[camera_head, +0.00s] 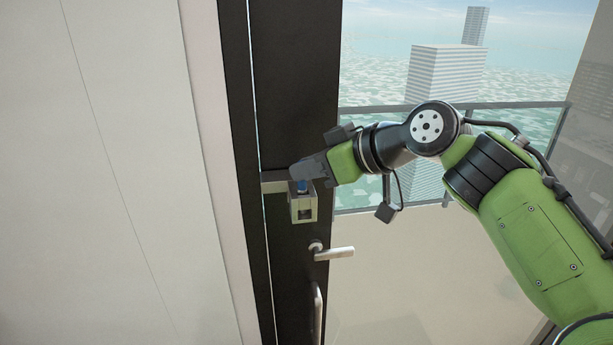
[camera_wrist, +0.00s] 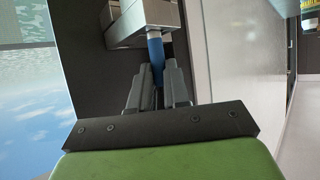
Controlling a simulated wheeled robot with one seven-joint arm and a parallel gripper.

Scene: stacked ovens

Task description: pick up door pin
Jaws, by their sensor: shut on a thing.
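The door pin (camera_head: 302,186) is a small blue pin at the top of a pale metal latch block (camera_head: 303,208) on the dark door frame. In the wrist view the blue pin (camera_wrist: 155,50) runs from the latch block (camera_wrist: 138,20) to between my fingers. My gripper (camera_head: 298,172) comes in from the right, and its fingers are shut on the pin. The wrist view shows the two grey fingers (camera_wrist: 157,78) on either side of it. The pin's lower end is hidden at the block, so I cannot tell how deep it sits.
A silver door handle (camera_head: 335,253) sticks out below the latch block, with a vertical pull bar (camera_head: 317,312) under it. A white wall (camera_head: 100,180) stands on the left. Glass with a railing (camera_head: 510,105) and a view of buildings and water is on the right.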

